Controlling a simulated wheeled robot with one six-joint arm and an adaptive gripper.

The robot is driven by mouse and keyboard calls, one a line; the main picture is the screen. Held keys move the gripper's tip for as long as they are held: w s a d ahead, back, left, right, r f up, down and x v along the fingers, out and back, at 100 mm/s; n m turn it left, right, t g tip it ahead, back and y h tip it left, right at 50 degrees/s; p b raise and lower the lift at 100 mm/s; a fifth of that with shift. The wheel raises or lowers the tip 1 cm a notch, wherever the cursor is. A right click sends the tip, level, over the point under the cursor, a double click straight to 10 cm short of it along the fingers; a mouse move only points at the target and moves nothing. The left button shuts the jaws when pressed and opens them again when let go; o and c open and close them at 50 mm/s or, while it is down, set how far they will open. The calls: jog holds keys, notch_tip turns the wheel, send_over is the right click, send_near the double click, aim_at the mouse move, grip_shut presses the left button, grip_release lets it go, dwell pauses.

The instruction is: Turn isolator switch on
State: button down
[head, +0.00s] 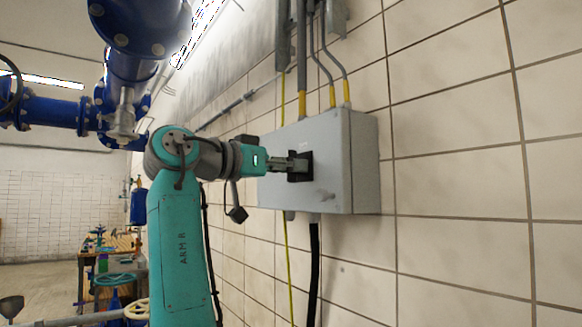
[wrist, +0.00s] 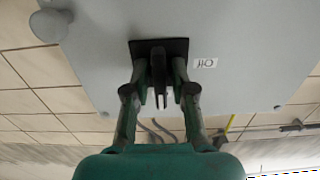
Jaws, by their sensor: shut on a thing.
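The isolator switch is a black square plate with a dark handle, on the front of a grey wall box (head: 345,160). In the head view the black switch (head: 306,166) is partly hidden by my gripper (head: 294,164), which reaches it from the left. In the wrist view the dark handle (wrist: 158,68) stands out from the plate, between the two fingers of my gripper (wrist: 159,76). My gripper is shut on the handle. The handle runs up and down in the wrist view. A small white label (wrist: 205,63) with dark marks sits beside the plate.
Conduits (head: 302,60) enter the box top and a black cable (head: 313,270) leaves below. Blue pipes (head: 130,60) hang at upper left. The tiled wall at right is clear.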

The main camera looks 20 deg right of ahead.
jog(key=shift+f, duration=0.1)
jog(key=c, duration=1.2)
grip_release()
jog(key=v, duration=1.2)
jog(key=shift+a, duration=0.1)
